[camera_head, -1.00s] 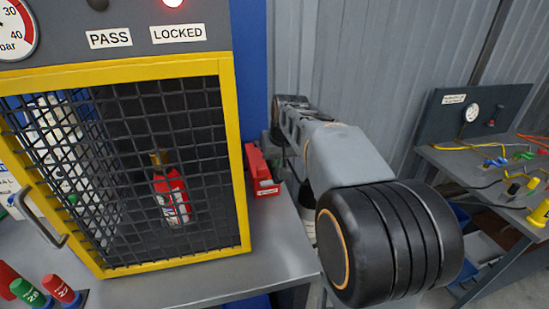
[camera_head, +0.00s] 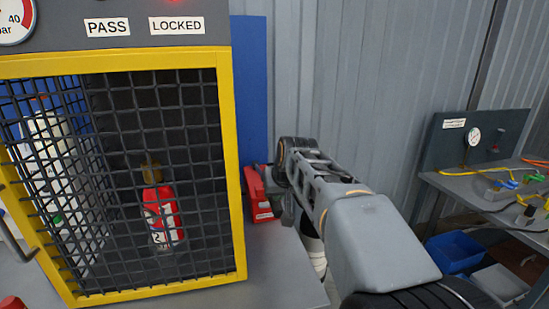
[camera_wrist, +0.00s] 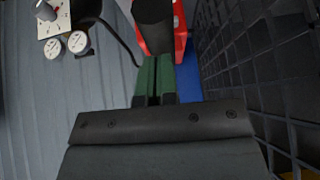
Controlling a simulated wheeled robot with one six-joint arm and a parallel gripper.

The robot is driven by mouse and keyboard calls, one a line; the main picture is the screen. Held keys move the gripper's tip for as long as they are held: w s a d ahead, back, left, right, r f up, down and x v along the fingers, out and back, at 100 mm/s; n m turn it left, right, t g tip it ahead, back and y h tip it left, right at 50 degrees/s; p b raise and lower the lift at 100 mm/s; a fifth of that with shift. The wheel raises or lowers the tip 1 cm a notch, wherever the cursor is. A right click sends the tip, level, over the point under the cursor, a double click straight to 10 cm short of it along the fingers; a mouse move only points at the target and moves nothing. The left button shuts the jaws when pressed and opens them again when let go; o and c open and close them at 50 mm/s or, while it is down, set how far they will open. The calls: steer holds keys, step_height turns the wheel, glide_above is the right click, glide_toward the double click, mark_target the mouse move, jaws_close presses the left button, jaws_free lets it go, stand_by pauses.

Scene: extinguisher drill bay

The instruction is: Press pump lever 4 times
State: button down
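The red pump (camera_head: 261,198) stands on the grey bench just right of the yellow-framed cage in the head view. My arm's far end is beside it, and the arm hides part of the pump. In the wrist view the red pump body (camera_wrist: 180,38) is at the top, right of centre. A black rounded bar (camera_wrist: 153,22), seemingly the pump lever's handle, lies just past my fingertips. My gripper (camera_wrist: 156,60) has its two green fingers side by side, with only a thin dark line between them and nothing visibly held. I cannot tell whether the fingertips touch the bar.
The mesh cage (camera_head: 240,190) with a red extinguisher (camera_head: 163,215) inside stands close on the left. The grey corrugated wall (camera_head: 350,80) is behind. Two gauges (camera_wrist: 78,42) show in the wrist view.

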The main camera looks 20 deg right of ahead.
steer(key=r+p, duration=0.2)
steer(key=r, duration=0.1)
steer(key=r+p, duration=0.1)
steer(key=p, duration=0.1)
steer(key=shift+s+d+r, duration=0.3)
steer(key=shift+s+d, duration=0.05)
steer(key=shift+s, duration=0.05)
steer(key=v, duration=0.9)
steer(key=shift+r, duration=0.35)
steer(key=shift+w+r, duration=0.1)
steer(key=w+d+r+g+p, duration=0.1)
steer(key=w+r+g+p, duration=0.3)
steer(key=w+r+p, duration=0.3)
step_height(320, 180, up, 3)
steer(key=p, duration=0.6)
steer(key=shift+d+y+p, duration=0.35)
steer(key=shift+y+p, duration=0.05)
steer(key=shift+w, duration=0.1)
